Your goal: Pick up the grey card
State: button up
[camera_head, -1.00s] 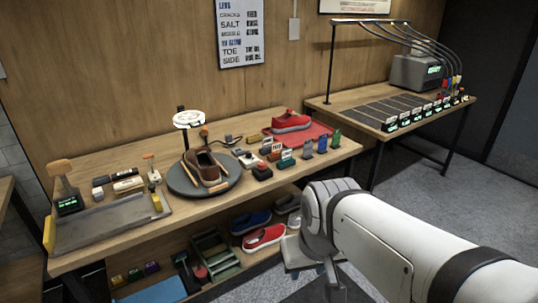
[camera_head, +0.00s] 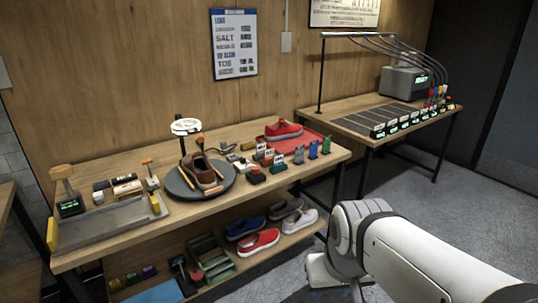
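A small grey-blue upright card (camera_head: 299,155) stands near the right front of the wooden table, left of a blue card (camera_head: 313,149) and a green card (camera_head: 326,146). It looks like the grey card, but it is too small to be sure. My gripper (camera_head: 335,276) is low in the picture, in front of the table's right end and well apart from the cards. Its fingers are mostly hidden or cut off by the lower edge, so its opening does not show.
A brown shoe (camera_head: 199,168) sits on a round dark turntable (camera_head: 222,183). A red shoe (camera_head: 283,130) rests on a red mat (camera_head: 315,137) behind the cards. Several shoes stand on the lower shelf. A second table (camera_head: 310,108) is at the right, with open floor before it.

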aim_at(260, 147)
jog(key=u, duration=0.05)
jog(key=i, duration=1)
jog(key=z, duration=0.05)
